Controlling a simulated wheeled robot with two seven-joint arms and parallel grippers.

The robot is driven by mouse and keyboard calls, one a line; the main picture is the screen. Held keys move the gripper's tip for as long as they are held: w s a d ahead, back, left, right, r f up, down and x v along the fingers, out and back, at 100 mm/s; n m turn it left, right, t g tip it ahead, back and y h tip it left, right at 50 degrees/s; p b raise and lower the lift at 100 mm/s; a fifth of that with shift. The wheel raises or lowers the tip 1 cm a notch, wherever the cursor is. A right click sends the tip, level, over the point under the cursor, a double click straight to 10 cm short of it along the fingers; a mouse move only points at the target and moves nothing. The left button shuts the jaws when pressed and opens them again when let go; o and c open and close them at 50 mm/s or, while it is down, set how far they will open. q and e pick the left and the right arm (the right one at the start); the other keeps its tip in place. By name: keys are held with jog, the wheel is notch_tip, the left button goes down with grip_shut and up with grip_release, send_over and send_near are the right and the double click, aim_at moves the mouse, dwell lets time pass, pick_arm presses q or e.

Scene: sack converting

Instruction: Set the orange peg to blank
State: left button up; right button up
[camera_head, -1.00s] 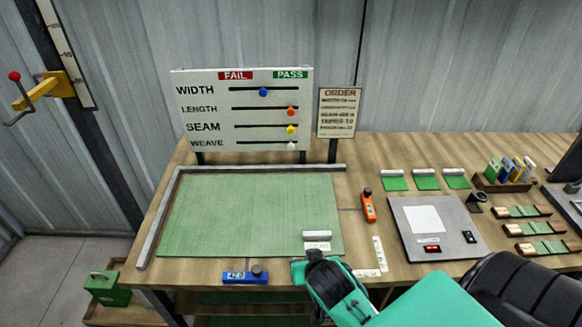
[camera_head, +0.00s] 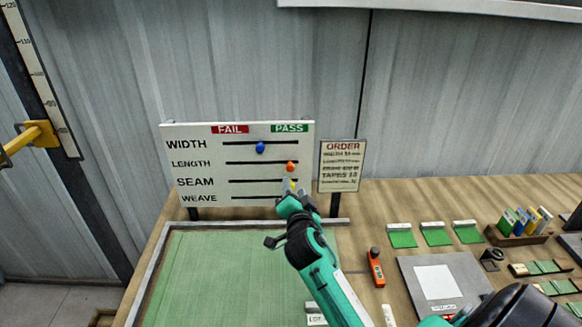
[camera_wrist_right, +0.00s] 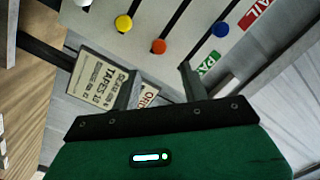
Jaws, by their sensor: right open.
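The orange peg (camera_head: 290,166) sits in the LENGTH slot of the white board (camera_head: 200,165), below the PASS label. My right gripper (camera_head: 290,190) is in front of the board's lower right part, just below the orange peg. In the right wrist view its fingers are apart with nothing between them, and the orange peg (camera_wrist_right: 158,46) shows just beyond the fingertips. The blue peg (camera_head: 260,147) stands mid-slot in the WIDTH row, between FAIL and PASS. The yellow peg (camera_head: 291,184) is partly hidden by my gripper, and it shows in the right wrist view (camera_wrist_right: 124,23). My left gripper is not in view.
An order sign (camera_head: 341,165) on a post stands close to the board's right side. A green mat (camera_head: 215,275) lies below the board. An orange tool (camera_head: 375,266) and a grey plate (camera_head: 412,273) lie to the right.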

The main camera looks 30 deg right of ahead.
aim_at(291, 169)
jog(key=p+x, duration=0.2)
jog(key=x, duration=0.6)
jog(key=shift+w+d+p, duration=0.2)
jog(key=shift+w+p, duration=0.05)
jog(key=shift+p, duration=0.1)
jog(key=shift+w+d, duration=0.25)
jog(key=shift+w, duration=0.2)
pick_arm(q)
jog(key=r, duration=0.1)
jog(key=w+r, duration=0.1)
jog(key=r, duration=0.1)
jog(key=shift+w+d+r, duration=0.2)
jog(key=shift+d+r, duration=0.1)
